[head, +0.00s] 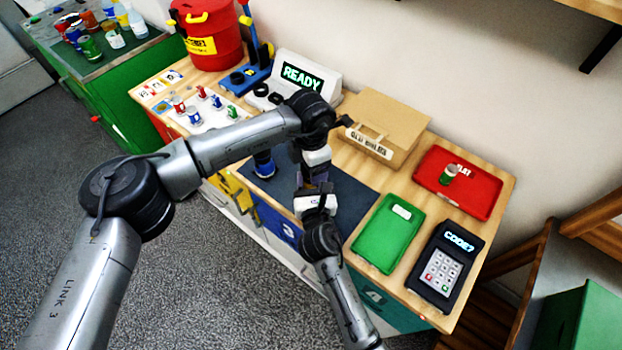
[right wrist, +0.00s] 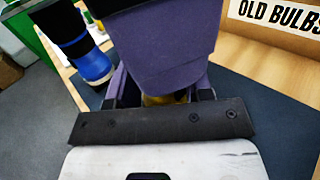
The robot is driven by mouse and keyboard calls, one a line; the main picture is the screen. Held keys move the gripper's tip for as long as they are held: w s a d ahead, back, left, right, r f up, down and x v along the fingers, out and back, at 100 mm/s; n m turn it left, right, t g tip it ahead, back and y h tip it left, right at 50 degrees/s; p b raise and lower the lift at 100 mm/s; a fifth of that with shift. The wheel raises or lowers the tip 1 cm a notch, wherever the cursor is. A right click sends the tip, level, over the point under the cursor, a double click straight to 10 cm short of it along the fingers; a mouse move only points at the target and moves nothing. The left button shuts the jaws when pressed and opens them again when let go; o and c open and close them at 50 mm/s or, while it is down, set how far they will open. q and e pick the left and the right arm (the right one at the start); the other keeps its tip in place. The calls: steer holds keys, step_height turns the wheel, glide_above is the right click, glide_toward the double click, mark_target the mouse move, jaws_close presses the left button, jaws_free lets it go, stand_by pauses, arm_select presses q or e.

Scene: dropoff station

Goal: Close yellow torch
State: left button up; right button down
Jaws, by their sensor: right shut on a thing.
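The yellow torch shows only as a small yellow patch (right wrist: 160,99) between the fingers of my right gripper (right wrist: 162,88) in the right wrist view. A large purple block, apparently a finger of my left gripper, hides the rest. My right gripper (head: 317,190) is shut on the torch above the dark mat (head: 350,200). My left gripper (head: 316,172) comes down from above and meets it almost tip to tip. Its jaws are hidden, so I cannot tell whether it holds the torch's upper part.
A blue torch (head: 264,164) stands at the mat's left, close to my grippers. The cardboard old-bulbs box (head: 400,118) is behind. A green tray (head: 385,240), red tray (head: 435,165) and keypad (head: 445,265) lie right. The READY display (head: 302,78) and small batteries are behind left.

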arm_select(q)
steer(key=shift+o, duration=0.4)
step_height(320, 180, up, 12)
stand_by(0.5)
arm_select(e)
steer(key=shift+c, duration=2.3)
jaws_free()
steer(key=shift+s, duration=0.1)
steer(key=shift+s, duration=0.35)
arm_select(q)
steer(key=shift+r+p, duration=0.95)
steer(key=shift+p, duration=0.05)
arm_select(e)
steer(key=s+d, duration=0.1)
steer(key=s, duration=1.2)
steer(key=shift+d, duration=0.3)
